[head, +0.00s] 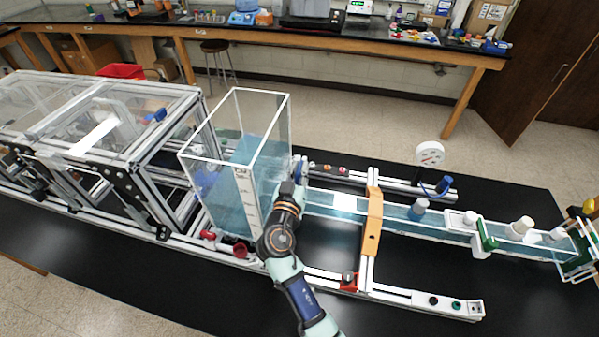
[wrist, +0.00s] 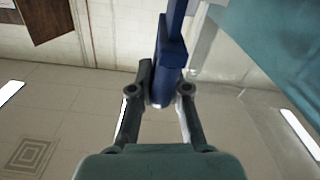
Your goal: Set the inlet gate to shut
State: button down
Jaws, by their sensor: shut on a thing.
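The clear water tank (head: 237,165) stands mid-bench, partly filled with blue water. At its right wall, where the long water channel (head: 330,205) begins, a small blue part (head: 299,172) shows, mostly covered by my gripper (head: 297,181). In the wrist view a blue handle (wrist: 171,58) stands between the fingers of my gripper (wrist: 164,85). The fingers are shut on this handle, which appears to be the inlet gate's. The gate's own plate is hidden, so I cannot tell how far it is open.
An orange bracket (head: 373,225) crosses the channel to the right. A round gauge (head: 430,154) stands behind the channel. A framed clear enclosure (head: 85,130) stands left of the tank.

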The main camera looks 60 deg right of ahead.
aim_at(299, 178)
notch_tip(299, 178, down, 3)
jog(key=shift+b, duration=1.15)
jog(key=c, duration=1.1)
grip_release()
jog(key=shift+c, duration=0.2)
jog(key=shift+r, duration=0.1)
jog(key=s+a, duration=0.2)
jog(key=a, duration=0.9)
jog(key=shift+s+a, duration=0.2)
jog(key=shift+a, duration=0.2)
